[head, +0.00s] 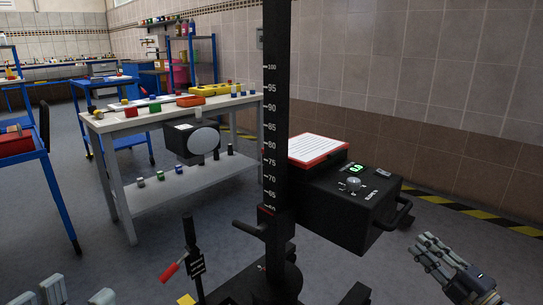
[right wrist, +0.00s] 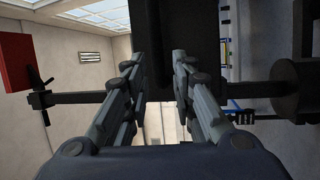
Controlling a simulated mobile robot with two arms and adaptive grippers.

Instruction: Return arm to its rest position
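The sliding jack is a tall black column (head: 278,120) with a white number scale, in the middle of the head view. A black box (head: 345,205) with a green display and knob is on its right side. A black handle (head: 397,213) is on the box's right end. My right gripper (head: 424,247) is open and empty, right of the box and apart from the handle. In the right wrist view its two fingers (right wrist: 160,68) stand apart, with a dark body beyond them. My left gripper (head: 76,290) shows only its fingertips at the bottom left; they are spread apart.
A white bench (head: 150,117) with coloured parts stands behind and left. A lever with a red grip (head: 170,270) rises at the jack's base. Blue carts (head: 58,190) stand at the left. Floor at the right is clear up to the yellow-black wall stripe.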

